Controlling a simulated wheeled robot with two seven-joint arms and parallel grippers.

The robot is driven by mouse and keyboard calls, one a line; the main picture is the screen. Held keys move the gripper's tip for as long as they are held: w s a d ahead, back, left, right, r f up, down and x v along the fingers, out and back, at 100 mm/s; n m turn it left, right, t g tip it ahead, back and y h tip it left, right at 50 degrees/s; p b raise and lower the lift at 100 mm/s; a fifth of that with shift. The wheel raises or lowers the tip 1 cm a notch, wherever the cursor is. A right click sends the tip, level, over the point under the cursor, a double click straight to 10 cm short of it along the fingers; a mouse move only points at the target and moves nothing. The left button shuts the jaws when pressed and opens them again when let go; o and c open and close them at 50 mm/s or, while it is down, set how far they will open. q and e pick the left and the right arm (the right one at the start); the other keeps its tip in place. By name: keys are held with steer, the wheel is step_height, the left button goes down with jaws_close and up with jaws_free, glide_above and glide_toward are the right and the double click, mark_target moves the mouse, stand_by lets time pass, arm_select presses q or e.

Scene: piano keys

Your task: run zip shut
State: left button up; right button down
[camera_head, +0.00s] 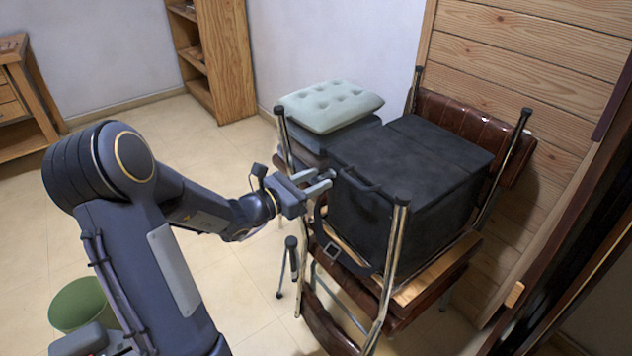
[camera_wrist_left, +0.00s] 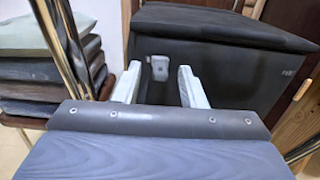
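A black box-shaped bag (camera_head: 440,150) stands on an upturned brown chair (camera_head: 420,290), between its metal legs. It fills the upper part of the left wrist view (camera_wrist_left: 240,75). My left gripper (camera_head: 331,182) is at the bag's left side, with its two fingers apart. In the left wrist view, the gap between the fingertips (camera_wrist_left: 159,80) is empty and faces the bag's side. A small pale tab (camera_wrist_left: 159,67) shows on that side beyond the fingers; I cannot tell whether it is the zip pull. My right gripper is out of view.
Chrome chair legs (camera_head: 388,270) rise close to the bag and my left gripper. A strap with a buckle (camera_head: 331,252) hangs at the bag's lower left. A pale tufted cushion (camera_head: 330,105) lies on a stack behind. A green bin (camera_head: 80,305) stands on open floor.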

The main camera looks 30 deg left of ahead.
arm_select(q)
steer(key=shift+w+d, duration=0.1)
steer(key=shift+w, duration=0.2)
jaws_close()
